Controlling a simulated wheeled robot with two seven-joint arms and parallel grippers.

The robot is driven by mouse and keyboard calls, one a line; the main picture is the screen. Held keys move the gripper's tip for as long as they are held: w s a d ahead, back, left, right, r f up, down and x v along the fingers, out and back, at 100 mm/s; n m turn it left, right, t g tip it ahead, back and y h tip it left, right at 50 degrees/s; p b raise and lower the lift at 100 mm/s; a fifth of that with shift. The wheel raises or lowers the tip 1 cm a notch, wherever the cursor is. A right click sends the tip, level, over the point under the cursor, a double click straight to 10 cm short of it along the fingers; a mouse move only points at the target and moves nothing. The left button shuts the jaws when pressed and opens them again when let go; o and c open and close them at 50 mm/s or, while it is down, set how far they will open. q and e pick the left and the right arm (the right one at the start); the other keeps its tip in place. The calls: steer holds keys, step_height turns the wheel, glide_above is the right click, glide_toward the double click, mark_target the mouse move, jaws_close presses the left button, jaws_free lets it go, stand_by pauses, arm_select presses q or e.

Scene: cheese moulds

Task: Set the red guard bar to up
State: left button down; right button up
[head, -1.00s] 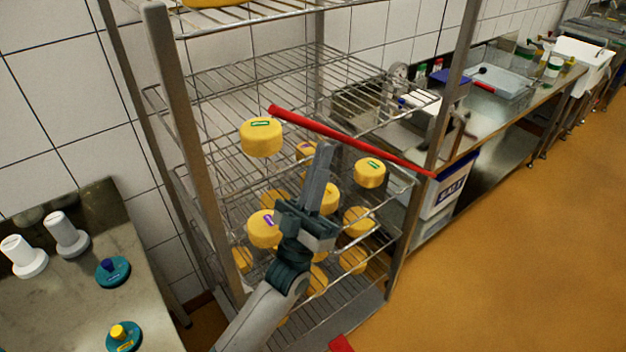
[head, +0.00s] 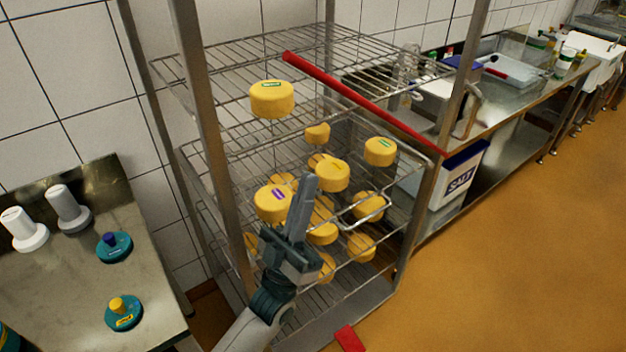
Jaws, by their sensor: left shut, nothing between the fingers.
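The red guard bar (head: 365,100) slants across the front of a wire rack. My right gripper is not in view.
Yellow cheeses (head: 272,99) stand on the rack's wire shelves (head: 236,68) behind my gripper. A steel table (head: 60,290) with moulds is at left. A salt box (head: 462,170) stands right of the rack. A red piece (head: 350,338) shows at the bottom edge.

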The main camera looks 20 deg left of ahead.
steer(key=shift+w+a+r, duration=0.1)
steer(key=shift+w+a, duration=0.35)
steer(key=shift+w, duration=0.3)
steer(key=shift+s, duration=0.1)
